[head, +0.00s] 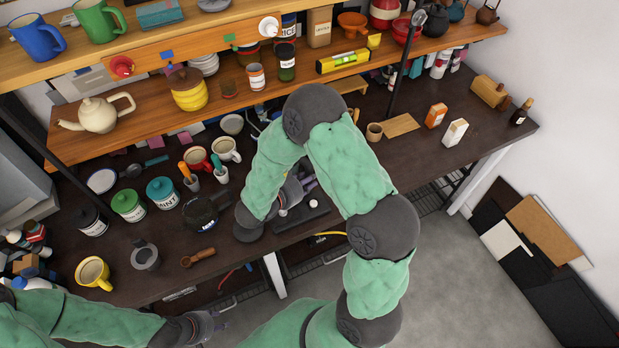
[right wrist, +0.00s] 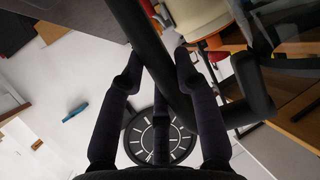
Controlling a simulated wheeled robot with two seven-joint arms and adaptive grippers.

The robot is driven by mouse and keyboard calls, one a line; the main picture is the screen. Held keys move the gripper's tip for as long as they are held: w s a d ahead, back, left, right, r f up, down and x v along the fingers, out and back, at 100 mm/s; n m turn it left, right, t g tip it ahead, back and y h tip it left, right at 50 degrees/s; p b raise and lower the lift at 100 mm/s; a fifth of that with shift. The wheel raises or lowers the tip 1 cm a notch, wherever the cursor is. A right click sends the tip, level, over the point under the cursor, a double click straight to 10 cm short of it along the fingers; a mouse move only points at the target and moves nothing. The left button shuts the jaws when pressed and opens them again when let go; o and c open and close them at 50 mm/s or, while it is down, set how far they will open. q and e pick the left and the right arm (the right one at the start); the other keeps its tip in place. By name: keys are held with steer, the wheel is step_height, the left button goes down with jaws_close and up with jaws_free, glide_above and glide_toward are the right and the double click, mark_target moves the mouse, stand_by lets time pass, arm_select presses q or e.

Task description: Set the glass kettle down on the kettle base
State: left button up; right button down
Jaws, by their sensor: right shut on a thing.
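Part of the tinted kettle body (right wrist: 292,45) shows at the right. I cannot make out the kettle base for sure, nor whether the kettle touches anything below. My left gripper (head: 217,325) is off the front edge, away from the kettle; its finger gap is unclear.
A teal jar (head: 162,192), a green jar (head: 128,206), a grey round vessel (head: 146,256) and a yellow mug (head: 94,272) stand left of the kettle. A wooden scoop (head: 198,258) lies in front. Cups with tools stand behind. A dark flat slab (head: 300,221) lies right.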

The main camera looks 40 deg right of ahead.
steer(key=shift+w+f, duration=0.1)
steer(key=shift+f, duration=0.1)
steer(key=c, duration=0.8)
jaws_free()
steer(key=shift+c, duration=0.2)
